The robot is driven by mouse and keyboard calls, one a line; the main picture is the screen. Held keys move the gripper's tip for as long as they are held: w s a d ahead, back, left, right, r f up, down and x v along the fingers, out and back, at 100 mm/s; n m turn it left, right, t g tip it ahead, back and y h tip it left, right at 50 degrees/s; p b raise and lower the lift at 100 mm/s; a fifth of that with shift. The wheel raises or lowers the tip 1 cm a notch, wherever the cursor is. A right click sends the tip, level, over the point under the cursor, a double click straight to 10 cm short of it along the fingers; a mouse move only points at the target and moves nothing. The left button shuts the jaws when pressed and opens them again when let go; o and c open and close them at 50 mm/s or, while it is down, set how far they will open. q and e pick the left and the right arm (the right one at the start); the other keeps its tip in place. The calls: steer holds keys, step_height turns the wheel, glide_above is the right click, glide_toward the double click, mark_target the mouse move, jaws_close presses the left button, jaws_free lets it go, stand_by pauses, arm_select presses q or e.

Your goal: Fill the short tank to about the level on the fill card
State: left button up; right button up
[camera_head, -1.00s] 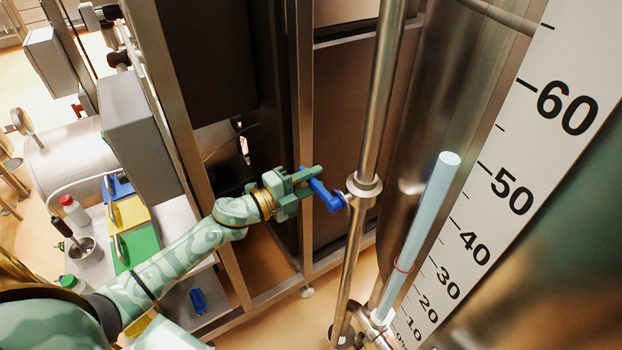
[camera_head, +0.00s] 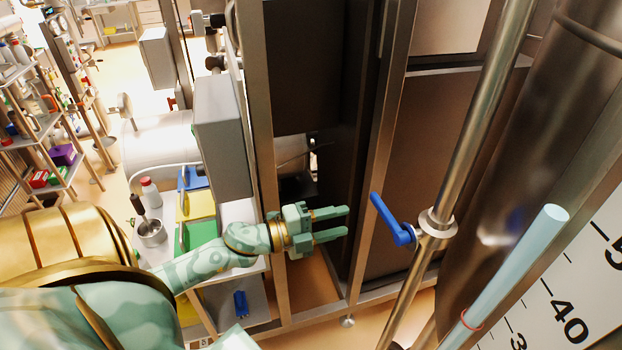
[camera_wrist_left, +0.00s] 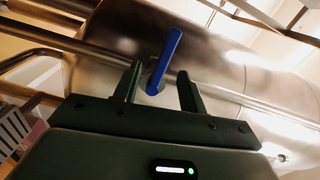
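My left gripper (camera_head: 340,222) is open and empty, with its fingers pointing right towards a blue valve handle (camera_head: 388,218), apart from it. The handle sits on a vertical steel pipe and slants up to the left. In the left wrist view the blue handle (camera_wrist_left: 166,62) shows beyond and between the open fingers (camera_wrist_left: 160,88). A pale blue sight tube (camera_head: 510,265) with a red ring (camera_head: 471,320) stands at the right, beside a white scale (camera_head: 570,300) with black numbers. The steel tank (camera_head: 545,120) is behind them. No fill card can be made out. My right gripper is not in view.
Steel frame posts (camera_head: 378,150) stand just behind the left gripper. A bench at the left holds blue, yellow and green boards (camera_head: 200,206), a steel pot (camera_head: 152,233) and a white bottle (camera_head: 150,190). A grey box (camera_head: 220,135) hangs above it.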

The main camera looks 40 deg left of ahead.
arm_select(q)
steer(key=v, duration=0.6)
steer(key=shift+b, duration=0.4)
steer(key=shift+w+d, duration=0.1)
